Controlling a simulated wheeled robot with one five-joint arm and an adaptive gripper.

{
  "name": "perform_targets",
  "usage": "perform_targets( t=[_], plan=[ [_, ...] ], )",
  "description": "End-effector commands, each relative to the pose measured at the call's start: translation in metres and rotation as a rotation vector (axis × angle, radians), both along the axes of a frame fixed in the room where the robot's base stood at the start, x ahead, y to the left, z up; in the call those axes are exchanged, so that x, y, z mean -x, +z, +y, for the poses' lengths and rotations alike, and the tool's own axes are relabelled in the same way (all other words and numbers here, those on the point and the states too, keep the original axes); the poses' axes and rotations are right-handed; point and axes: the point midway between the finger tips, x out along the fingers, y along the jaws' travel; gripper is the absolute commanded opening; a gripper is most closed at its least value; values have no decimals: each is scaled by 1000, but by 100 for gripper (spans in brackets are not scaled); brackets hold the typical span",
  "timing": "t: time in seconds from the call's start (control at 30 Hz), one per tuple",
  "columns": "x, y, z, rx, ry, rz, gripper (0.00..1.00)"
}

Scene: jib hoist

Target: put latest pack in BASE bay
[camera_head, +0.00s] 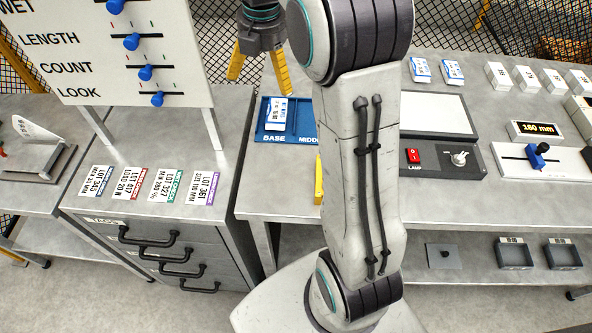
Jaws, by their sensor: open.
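A blue tray (264,131) marked BASE and MIDDLE lies on the grey bench, its right part hidden behind my arm. A white pack with a blue-edged label (277,114) is in the BASE bay. My gripper (259,82) is at the top, with its two yellow fingers spread wide and nothing seen between them. It appears above and behind the tray, apart from the pack. Two more white-and-blue packs, a left one (420,69) and a right one (452,72), lie at the back of the bench right of my arm. Their print is too small to read.
Several white boxes (526,78) stand at the back right. A lamp panel (436,159) and a slider device reading 180 mm (540,150) are right of my arm. Several lot tags (132,183) lie on the left cabinet, below a slider board (120,50).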

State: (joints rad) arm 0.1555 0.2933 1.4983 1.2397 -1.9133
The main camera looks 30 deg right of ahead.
Motion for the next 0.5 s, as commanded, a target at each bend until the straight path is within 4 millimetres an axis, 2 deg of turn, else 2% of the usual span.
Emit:
perform_targets(
  t=[0.03,0.23,0.5],
  plan=[
    [15,7,7,-10,-92,-18,99],
    [69,18,27,-69,-491,-79,99],
    [145,12,48,-188,-1021,-148,99]
  ],
)
